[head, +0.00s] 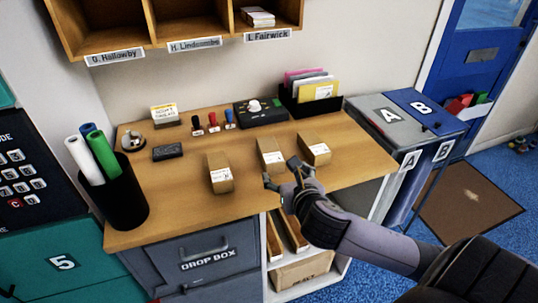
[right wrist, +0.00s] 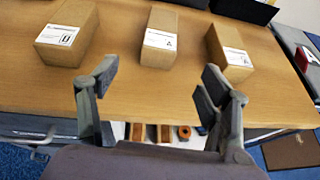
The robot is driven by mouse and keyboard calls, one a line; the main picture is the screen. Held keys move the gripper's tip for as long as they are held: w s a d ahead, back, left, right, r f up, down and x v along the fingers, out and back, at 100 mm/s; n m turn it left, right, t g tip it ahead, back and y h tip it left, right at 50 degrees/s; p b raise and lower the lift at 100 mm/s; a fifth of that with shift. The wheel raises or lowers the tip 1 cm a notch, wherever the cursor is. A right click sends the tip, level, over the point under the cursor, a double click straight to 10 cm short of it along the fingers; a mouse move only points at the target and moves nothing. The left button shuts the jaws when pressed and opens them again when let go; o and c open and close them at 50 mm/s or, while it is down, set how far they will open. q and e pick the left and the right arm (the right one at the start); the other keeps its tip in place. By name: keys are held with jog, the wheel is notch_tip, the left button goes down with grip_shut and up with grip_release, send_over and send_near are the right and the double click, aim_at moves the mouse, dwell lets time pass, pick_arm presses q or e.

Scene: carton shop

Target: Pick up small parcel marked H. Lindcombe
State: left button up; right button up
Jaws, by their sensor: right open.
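Three small brown parcels with white labels lie in a row on the wooden counter (head: 160,207): a left one (head: 219,172), a middle one (head: 270,152) and a right one (head: 314,148). The label names are too small to read, so I cannot tell which is marked H. Lindcombe. My right gripper (head: 282,176) is open and empty at the counter's front edge, just in front of the middle parcel. In the right wrist view, the middle parcel (right wrist: 158,40) lies ahead between the open fingers (right wrist: 160,85), apart from them. My left gripper is not in view.
Name-tagged cubbies (head: 193,43) hang above, one marked H. Lindcombe. A black tube bin (head: 121,200) stands left. Stamps (head: 213,122), a black device (head: 262,111) and an envelope holder (head: 310,98) sit at the back. Bins A and B (head: 405,115) stand right.

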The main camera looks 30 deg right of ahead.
aim_at(272, 156)
jog(key=shift+w+d, duration=0.2)
jog(key=shift+w, duration=0.25)
jog(key=x, duration=1.1)
jog(key=shift+w+p, duration=0.15)
jog(key=shift+p, duration=0.25)
jog(key=shift+w+d+f, duration=0.1)
jog(key=shift+w+d, duration=0.05)
jog(key=shift+w, duration=0.3)
jog(key=x, duration=0.4)
jog(key=shift+w+p, duration=0.2)
jog(key=shift+p, duration=0.15)
jog(key=shift+c, duration=0.4)
jog(key=c, duration=1.3)
